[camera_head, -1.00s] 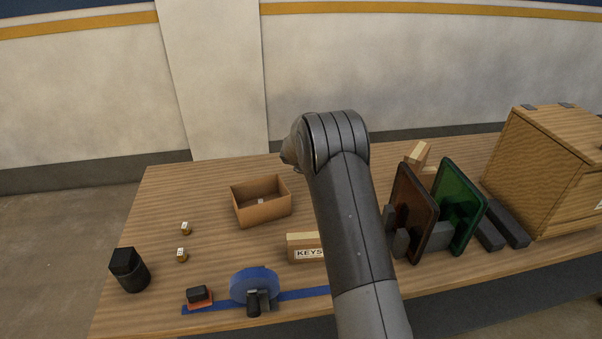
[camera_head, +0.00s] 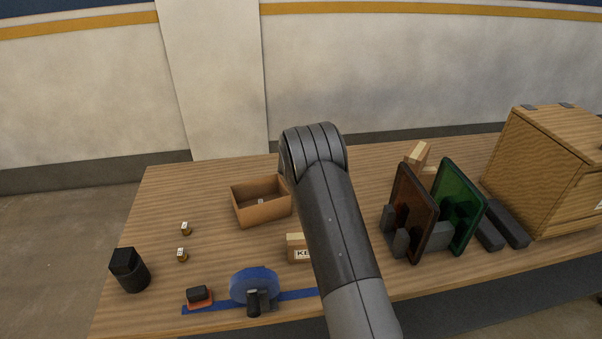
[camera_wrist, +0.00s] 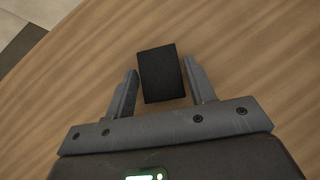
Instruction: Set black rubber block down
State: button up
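The black rubber block (camera_wrist: 161,75) shows in the wrist view, over the wooden tabletop and apparently lying on it. My gripper (camera_wrist: 160,64) is open, with one finger on each side of the block. A narrow strip of wood shows between each finger and the block, so neither finger appears to touch it. In the head view my arm hides the gripper, and I cannot make out this block there.
A table edge shows at the wrist view's upper left.

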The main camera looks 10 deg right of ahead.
jog(key=shift+o, duration=1.1)
jog(key=shift+r, duration=0.15)
jog(key=v, duration=1.2)
jog(key=s+d+r+m+g, duration=0.1)
jog(key=s+d+r+m, duration=0.2)
jog(key=s+r+m, duration=0.6)
jog(key=s+d+r+m+g, duration=0.1)
jog(key=s+d+r+m, duration=0.2)
jog(key=s+r+m, duration=0.55)
jog(key=s+a+r+m+y, duration=0.1)
jog(key=s+m, duration=0.6)
jog(key=s, duration=0.8)
jog(key=s+a+r+m+y, duration=0.1)
jog(key=s+m, duration=0.6)
jog(key=s, duration=0.8)
jog(key=shift+s+a+g+y, duration=0.4)
jog(key=shift+a+y, duration=0.3)
jog(key=shift+a, duration=0.25)
